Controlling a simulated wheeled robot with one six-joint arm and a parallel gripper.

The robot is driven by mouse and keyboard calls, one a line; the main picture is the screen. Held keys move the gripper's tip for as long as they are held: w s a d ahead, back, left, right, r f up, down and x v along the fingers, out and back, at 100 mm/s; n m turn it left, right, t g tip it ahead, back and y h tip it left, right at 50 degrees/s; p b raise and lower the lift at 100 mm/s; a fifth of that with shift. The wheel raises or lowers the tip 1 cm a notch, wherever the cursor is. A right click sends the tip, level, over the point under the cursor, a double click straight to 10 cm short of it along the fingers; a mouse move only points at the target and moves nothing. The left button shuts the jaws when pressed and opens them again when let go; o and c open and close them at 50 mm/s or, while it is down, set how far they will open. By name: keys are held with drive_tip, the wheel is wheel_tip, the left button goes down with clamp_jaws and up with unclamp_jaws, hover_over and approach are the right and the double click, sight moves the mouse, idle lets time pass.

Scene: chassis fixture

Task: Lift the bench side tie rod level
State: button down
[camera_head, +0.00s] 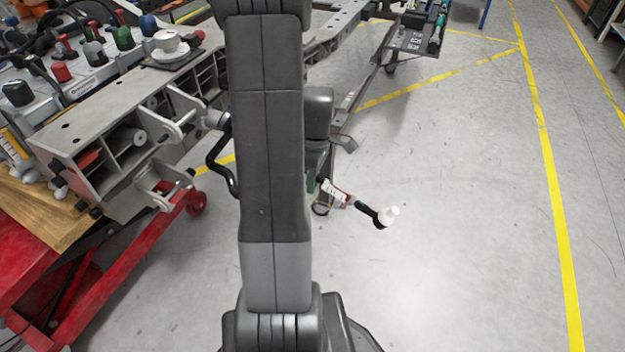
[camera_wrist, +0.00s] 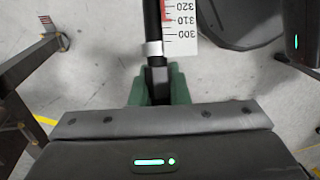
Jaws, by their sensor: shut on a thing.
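A dark rod with a white-capped end (camera_head: 388,215) sticks out to the right of my arm in the head view, above the floor and sloping down to the right. In the wrist view the black rod (camera_wrist: 152,22) runs up from between the green fingers of my gripper (camera_wrist: 158,88), which is shut on it. A light collar sits on the rod just ahead of the fingers. A black bent bar (camera_head: 220,165) joins the chassis bracket at the left; my arm hides whether it connects to the rod. A red and white scale (camera_wrist: 181,25) lies beside the rod.
The grey chassis frame (camera_head: 100,150) rests on a red lift table (camera_head: 35,270) at left, with wood blocks. Another chassis rail (camera_head: 355,90) runs behind my arm. The floor to the right is clear, with yellow lines.

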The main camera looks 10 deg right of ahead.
drive_tip(key=r+h+p, duration=0.1)
drive_tip(key=r+p, duration=0.2)
drive_tip(key=s+d+r+g+h+p, duration=0.1)
drive_tip(key=r+p, duration=0.2)
drive_tip(key=d+r+g+h+p, duration=0.1)
drive_tip(key=r+p, duration=0.2)
drive_tip(key=shift+s+d+r+h, duration=0.1)
drive_tip(key=shift+s+d+h, duration=0.05)
drive_tip(key=shift+h, duration=0.15)
drive_tip(key=shift+d+r+m+g+h+p, duration=0.1)
drive_tip(key=shift+r+m+g+h+p, duration=0.3)
drive_tip(key=shift+p, duration=0.3)
drive_tip(key=shift+r, duration=0.1)
drive_tip(key=c, duration=1.4)
unclamp_jaws()
drive_tip(key=p+v, duration=0.2)
drive_tip(key=v, duration=1.1)
drive_tip(key=shift+r, duration=0.35)
